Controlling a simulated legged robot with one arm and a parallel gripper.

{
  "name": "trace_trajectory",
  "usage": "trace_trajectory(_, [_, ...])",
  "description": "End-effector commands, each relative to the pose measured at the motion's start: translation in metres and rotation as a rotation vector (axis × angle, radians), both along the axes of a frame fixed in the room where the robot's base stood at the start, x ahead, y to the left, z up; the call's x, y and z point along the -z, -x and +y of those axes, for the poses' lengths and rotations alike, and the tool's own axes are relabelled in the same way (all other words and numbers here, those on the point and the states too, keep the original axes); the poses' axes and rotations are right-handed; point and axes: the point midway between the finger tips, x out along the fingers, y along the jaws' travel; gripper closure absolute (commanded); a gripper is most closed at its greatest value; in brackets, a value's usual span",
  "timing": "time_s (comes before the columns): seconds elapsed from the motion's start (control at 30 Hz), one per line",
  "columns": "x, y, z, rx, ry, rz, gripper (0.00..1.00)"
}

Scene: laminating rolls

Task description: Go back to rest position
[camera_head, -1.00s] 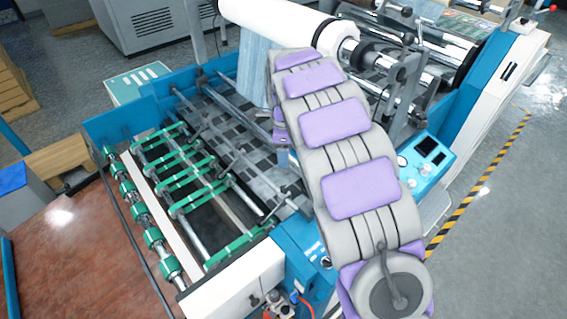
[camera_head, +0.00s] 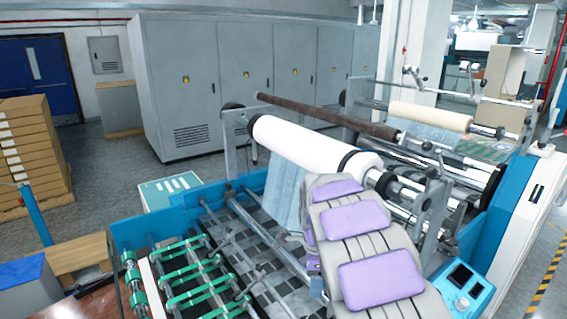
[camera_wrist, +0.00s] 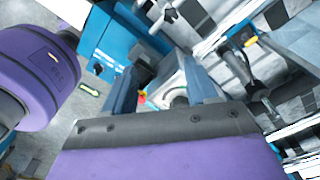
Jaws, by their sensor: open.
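My gripper (camera_wrist: 163,85) shows in the wrist view, its two blue-grey fingers apart with a gap between them. Nothing is seen held in it. Beyond the fingers, parts of the blue and white machine are in view. In the head view my grey and purple arm reaches over the laminating machine (camera_head: 124,234) from the lower right, and my gripper does not show there. The white film roll (camera_head: 300,142) lies on the machine behind my arm, with a bluish sheet (camera_head: 284,192) hanging from it, partly hidden by the arm.
Green-banded rollers (camera_head: 190,280) lie at the front left of the machine. A blue control panel (camera_head: 463,285) is right of my arm. A dark roller bar (camera_head: 325,115) and a second roll (camera_head: 430,116) are farther back. Grey cabinets (camera_head: 245,85) line the back. Stacked boxes (camera_head: 30,150) stand left.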

Motion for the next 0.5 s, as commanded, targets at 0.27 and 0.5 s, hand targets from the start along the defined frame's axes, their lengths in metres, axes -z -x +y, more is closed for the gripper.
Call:
trace_trajectory(0.27, [-0.029,0.088,-0.032,-0.333,0.008,0.037,0.43])
trace_trajectory(0.5, [-0.037,0.171,-0.047,-0.652,-0.016,0.075,0.43])
